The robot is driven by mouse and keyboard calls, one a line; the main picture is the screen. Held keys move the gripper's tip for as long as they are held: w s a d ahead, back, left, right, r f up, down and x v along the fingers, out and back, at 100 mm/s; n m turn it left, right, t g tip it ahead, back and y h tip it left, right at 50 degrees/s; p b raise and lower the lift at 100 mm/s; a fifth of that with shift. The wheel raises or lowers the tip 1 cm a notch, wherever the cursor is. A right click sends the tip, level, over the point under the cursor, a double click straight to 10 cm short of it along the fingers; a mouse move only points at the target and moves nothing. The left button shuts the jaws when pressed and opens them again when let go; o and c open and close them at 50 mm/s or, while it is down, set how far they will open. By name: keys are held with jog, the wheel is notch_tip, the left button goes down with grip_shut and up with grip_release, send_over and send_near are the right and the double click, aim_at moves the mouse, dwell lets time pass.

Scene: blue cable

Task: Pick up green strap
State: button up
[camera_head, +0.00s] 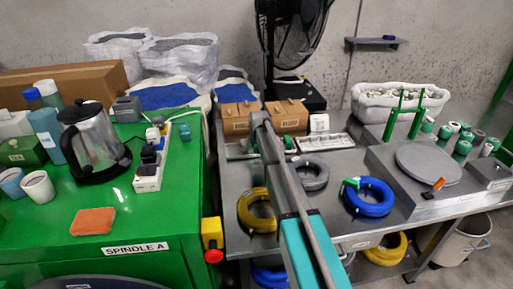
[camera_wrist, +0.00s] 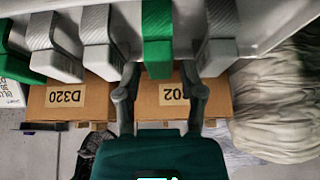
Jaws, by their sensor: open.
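In the wrist view a green strap-like strip (camera_wrist: 157,45) hangs at the top middle, among several similar grey strips. My gripper (camera_wrist: 161,72) is open, with one finger on each side of the lower end of this green strip. The strip appears to lie between the fingers, but I cannot tell whether they touch it. Another green strip (camera_wrist: 12,48) shows at the left edge. In the camera_head view a small green strap (camera_head: 351,183) sits on the blue cable coil (camera_head: 370,197). There my arm runs up the middle, and the gripper's fingers cannot be made out.
Two cardboard boxes (camera_wrist: 72,103) (camera_wrist: 165,100) stand beyond the strips, and a pale sack (camera_wrist: 280,115) is at the right. In the camera_head view, a yellow coil (camera_head: 250,212) and grey coil (camera_head: 312,176) flank my arm. A black fan (camera_head: 290,35) stands behind.

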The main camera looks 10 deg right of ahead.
aim_at(255, 142)
jog(key=shift+b+x, duration=1)
jog(key=shift+x, duration=0.5)
jog(key=c, duration=0.6)
